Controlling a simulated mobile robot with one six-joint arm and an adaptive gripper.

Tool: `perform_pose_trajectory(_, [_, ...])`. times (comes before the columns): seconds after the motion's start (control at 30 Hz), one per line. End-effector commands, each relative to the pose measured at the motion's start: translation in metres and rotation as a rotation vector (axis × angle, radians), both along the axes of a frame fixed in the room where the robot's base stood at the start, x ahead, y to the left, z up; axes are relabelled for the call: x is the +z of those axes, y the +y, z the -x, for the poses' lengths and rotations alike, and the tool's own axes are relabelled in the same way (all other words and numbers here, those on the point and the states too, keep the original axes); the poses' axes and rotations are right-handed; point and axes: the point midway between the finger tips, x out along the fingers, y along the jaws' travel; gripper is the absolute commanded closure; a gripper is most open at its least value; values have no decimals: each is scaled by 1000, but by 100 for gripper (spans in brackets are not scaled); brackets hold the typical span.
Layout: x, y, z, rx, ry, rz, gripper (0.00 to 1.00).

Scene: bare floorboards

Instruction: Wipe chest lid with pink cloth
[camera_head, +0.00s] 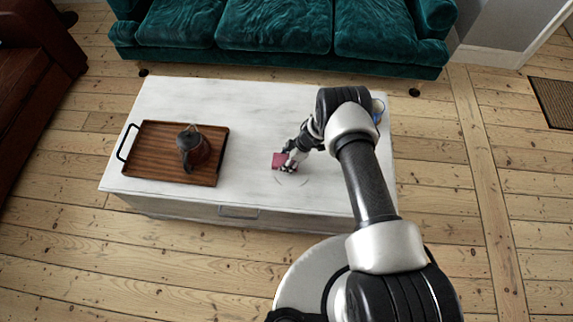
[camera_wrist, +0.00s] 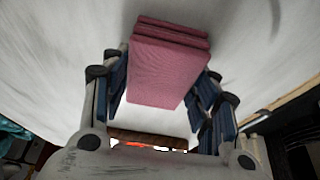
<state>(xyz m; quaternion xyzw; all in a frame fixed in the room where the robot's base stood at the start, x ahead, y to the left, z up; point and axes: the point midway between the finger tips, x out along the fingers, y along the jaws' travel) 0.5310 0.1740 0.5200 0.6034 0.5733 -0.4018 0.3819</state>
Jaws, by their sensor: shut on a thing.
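The white chest (camera_head: 250,110) stands in front of the sofa, its lid flat and pale. The folded pink cloth (camera_head: 279,160) is at the middle of the lid, low over it or on it; I cannot tell if it touches. My gripper (camera_head: 289,158) is shut on the cloth. In the wrist view the cloth (camera_wrist: 165,62) shows as a thick folded pad between the blue-padded fingers of my gripper (camera_wrist: 160,88). Faint dark curved marks show on the lid just below the cloth. My arm hides part of the lid's right side.
A wooden tray (camera_head: 150,165) with a dark teapot (camera_head: 194,150) on it takes up the lid's left part. A blue-rimmed round object (camera_head: 378,109) sits at the right end, partly behind my arm. A green sofa (camera_head: 275,25) stands behind. The lid's back middle is clear.

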Motion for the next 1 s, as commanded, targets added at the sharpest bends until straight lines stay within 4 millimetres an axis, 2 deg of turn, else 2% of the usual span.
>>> perform_pose_trajectory(0.33, [-2,-1,-16,-2,-4,2,65])
perform_pose_trajectory(0.63, [0,-2,-41,-1,-5,2,65])
perform_pose_trajectory(1.0, [0,-2,-44,-1,-2,3,65])
